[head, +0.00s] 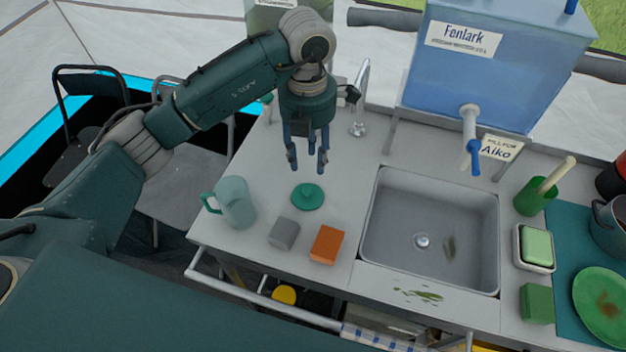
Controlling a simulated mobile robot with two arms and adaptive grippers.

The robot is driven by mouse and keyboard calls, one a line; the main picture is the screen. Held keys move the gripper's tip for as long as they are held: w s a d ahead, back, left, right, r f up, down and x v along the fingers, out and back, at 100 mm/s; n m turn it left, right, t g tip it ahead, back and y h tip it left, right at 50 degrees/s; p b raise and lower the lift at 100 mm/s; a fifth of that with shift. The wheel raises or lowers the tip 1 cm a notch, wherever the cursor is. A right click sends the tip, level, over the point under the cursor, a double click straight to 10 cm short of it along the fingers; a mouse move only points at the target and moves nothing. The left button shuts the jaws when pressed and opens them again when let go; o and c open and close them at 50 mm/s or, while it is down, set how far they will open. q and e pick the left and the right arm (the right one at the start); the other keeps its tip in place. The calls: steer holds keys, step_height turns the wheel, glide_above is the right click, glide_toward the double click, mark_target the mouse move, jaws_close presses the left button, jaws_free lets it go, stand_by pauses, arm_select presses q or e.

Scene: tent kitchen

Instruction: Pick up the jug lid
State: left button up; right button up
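The jug lid (308,196) is a round green disc with a small raised knob. It lies on the grey counter left of the sink. A translucent teal jug (237,201) with a handle stands to its left, and its top looks uncovered. My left gripper (308,165) points down above and slightly behind the lid. Its blue fingers are apart, with nothing between them, and it does not appear to touch the lid. My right gripper is not in view.
A grey block (284,234) and an orange block (327,245) sit in front of the lid. The steel sink (377,225) is to the right, with a tap (360,100) behind. A blue water tank (490,65) stands at the back.

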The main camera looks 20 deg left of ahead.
arm_select(q)
steer(key=p, duration=0.1)
glide_above(308, 190)
step_height(308, 190, down, 4)
steer(key=shift+s+f, duration=0.1)
steer(key=shift+f, duration=0.1)
step_height(308, 190, down, 5)
steer(key=p, duration=0.2)
steer(key=shift+p, duration=0.35)
steer(key=shift+f, duration=0.5)
steer(key=c, duration=0.9)
